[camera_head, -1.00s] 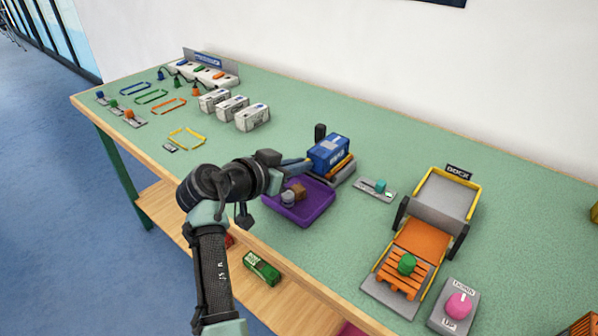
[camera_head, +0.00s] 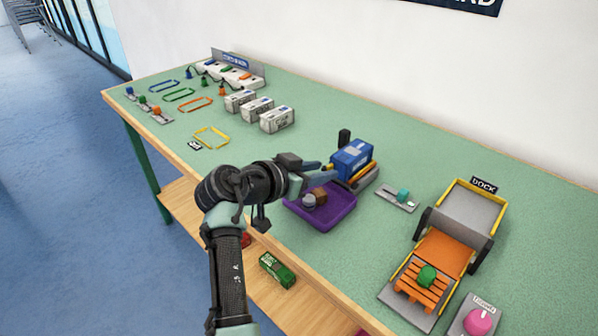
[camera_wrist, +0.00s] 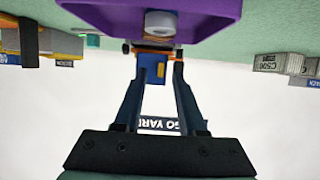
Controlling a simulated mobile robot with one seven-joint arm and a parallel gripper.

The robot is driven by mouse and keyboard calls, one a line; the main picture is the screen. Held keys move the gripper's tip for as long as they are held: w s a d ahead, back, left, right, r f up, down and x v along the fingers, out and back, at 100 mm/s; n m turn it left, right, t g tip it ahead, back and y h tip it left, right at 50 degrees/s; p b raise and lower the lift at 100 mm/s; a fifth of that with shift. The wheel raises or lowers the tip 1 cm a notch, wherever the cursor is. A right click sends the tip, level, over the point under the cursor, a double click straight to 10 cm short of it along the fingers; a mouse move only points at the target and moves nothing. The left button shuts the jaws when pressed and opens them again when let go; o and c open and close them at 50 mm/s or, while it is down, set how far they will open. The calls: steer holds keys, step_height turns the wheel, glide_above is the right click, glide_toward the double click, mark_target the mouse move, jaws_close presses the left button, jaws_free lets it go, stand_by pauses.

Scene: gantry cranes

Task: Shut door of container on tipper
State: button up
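The blue container (camera_head: 351,158) sits on the tipper (camera_head: 366,180), which has a yellow-orange side, beyond the purple tray. It also shows in the wrist view (camera_wrist: 146,70), small, beyond my fingers. My gripper (camera_head: 322,170) points at the container's near left end, above the purple tray. In the wrist view my gripper (camera_wrist: 152,62) has its two fingers apart, with nothing seen held between them. I cannot tell whether the fingers touch the container. A small yellow patch (camera_wrist: 160,70) shows on the container's end. The door's position is not clear.
The purple tray (camera_head: 338,211) holds a brown block and a grey piece just below my gripper. A teal-knobbed switch (camera_head: 402,196) and the dock ramp (camera_head: 468,207) stand to the right. White containers (camera_head: 277,119) stand behind left.

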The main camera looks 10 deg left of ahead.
steer(key=p+v, duration=0.2)
steer(key=v, duration=1)
steer(key=d+r+n+t+y, duration=0.2)
steer(key=d+r+t+y, duration=0.15)
steer(key=r, duration=0.85)
steer(key=d+r+n+t+y, duration=0.25)
steer(key=r+t, duration=0.25)
steer(key=r, duration=0.6)
steer(key=s+d+r+n+t+y+p, duration=0.1)
steer(key=s+d+r+n+t+y, duration=0.2)
steer(key=s+r+t, duration=1)
steer(key=s+r+g+p, duration=0.2)
steer(key=r+p, duration=1)
steer(key=r, duration=0.2)
steer(key=s+r+g+h+p, duration=0.1)
steer(key=s+r+g+p, duration=0.1)
steer(key=r+p, duration=1)
step_height(320, 180, up, 3)
steer(key=shift+d+f+g, duration=0.1)
steer(key=shift+d+g, duration=0.35)
